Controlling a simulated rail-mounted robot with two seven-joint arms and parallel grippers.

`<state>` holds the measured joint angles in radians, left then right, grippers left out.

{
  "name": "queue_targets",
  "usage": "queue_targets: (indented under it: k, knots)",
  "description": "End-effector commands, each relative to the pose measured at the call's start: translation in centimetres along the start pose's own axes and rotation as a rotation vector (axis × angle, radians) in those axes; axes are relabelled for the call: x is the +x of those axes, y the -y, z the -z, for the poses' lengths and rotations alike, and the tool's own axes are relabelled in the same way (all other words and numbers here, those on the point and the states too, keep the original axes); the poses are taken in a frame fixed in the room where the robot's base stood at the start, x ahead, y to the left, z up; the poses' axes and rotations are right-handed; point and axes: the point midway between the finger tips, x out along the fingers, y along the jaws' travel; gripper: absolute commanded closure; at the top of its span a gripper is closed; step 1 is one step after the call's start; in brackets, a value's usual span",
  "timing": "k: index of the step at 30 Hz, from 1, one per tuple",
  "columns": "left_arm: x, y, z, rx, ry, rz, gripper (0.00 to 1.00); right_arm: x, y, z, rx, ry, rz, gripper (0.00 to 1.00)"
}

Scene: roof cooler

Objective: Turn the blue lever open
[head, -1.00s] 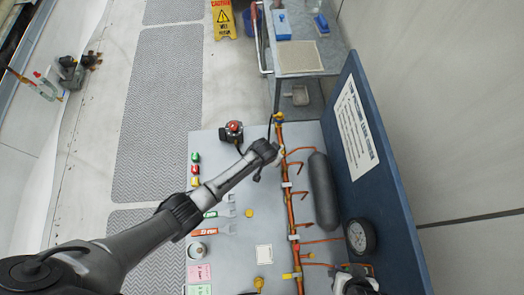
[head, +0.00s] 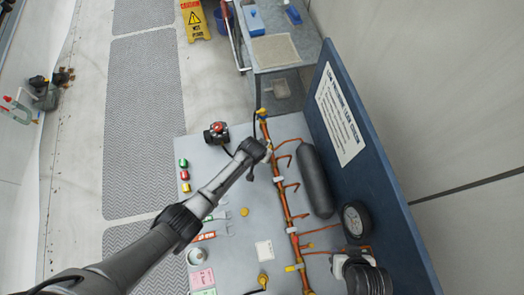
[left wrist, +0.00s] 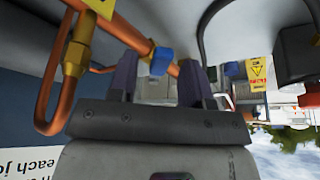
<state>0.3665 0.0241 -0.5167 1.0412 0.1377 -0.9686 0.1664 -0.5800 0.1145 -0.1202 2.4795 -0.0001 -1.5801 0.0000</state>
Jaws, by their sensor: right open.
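The blue lever (left wrist: 160,61) shows in the left wrist view, on the copper pipe (left wrist: 128,37). My left gripper (left wrist: 160,80) has its two dark fingers apart on either side of the lever, with gaps visible; I see no firm contact. In the head view my left gripper (head: 266,149) is at the upper part of the copper pipe (head: 282,195), and it hides the lever there.
A dark grey cylinder (head: 316,181) and a round gauge (head: 357,221) lie right of the pipe. A blue panel (head: 372,165) borders the board. A red-topped device (head: 216,134), coloured buttons and wrenches lie on the left. A yellow wet-floor sign (head: 194,20) stands beyond.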

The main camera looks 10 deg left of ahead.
Motion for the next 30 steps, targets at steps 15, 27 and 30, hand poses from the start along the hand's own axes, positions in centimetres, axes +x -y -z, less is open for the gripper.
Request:
queue_targets:
  k: [15, 27, 30]
  knots:
    - [-3.1, 0.0, 0.1, 0.000, -0.002, 0.000, 0.55, -0.9, -0.3, 0.2, -0.010, 0.002, -0.008, 0.57]
    - [-9.9, 0.0, 0.0, 0.001, -0.002, 0.000, 0.55, -1.7, -0.2, 0.5, -0.004, 0.001, -0.003, 0.57]
    - [-11.3, 0.0, 0.0, 0.000, -0.002, 0.000, 0.55, -1.8, -0.1, 0.5, -0.002, 0.000, -0.002, 0.57]
